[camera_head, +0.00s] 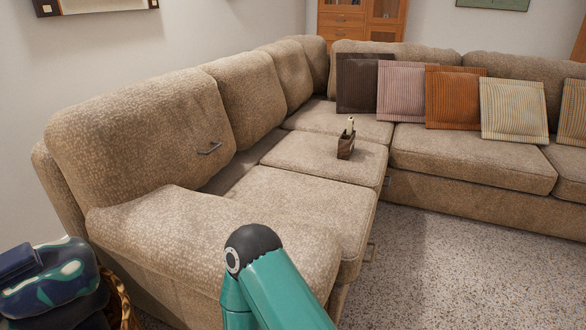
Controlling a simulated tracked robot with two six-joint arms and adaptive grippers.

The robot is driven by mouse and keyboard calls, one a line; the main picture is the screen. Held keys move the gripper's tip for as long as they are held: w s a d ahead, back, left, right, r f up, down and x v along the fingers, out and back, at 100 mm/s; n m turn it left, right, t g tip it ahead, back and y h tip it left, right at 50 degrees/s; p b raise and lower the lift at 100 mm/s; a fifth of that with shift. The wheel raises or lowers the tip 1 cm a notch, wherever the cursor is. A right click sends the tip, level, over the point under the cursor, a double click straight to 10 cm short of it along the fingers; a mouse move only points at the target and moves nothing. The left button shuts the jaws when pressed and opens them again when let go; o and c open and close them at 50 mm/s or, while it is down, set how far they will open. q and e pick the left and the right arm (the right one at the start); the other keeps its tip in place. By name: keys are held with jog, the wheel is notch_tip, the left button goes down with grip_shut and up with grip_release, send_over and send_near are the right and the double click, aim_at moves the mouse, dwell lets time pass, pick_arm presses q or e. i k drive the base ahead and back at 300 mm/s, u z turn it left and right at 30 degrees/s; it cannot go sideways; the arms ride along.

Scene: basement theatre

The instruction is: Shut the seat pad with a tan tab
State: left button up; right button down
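The sofa's near seat pad (300,205) and middle seat pad (325,157) are beige and look roughly flat. A small pale tab (371,250) shows at the near pad's front edge, and another tab (386,182) shows at the front by the middle pad. Both are too small for me to be sure which is tan. Neither gripper is in view.
A small brown caddy (346,145) with upright items stands on the middle pad. Several cushions, including an orange one (451,97), lean along the right-hand sofa section. A wicker basket (118,300) is at lower left. The carpet (470,275) at right is clear.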

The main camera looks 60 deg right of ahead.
aim_at(348, 210)
jog(key=u, duration=0.35)
jog(key=k, duration=1.05)
jog(key=z, duration=0.75)
jog(key=i, duration=0.85)
jog(key=z, duration=0.5)
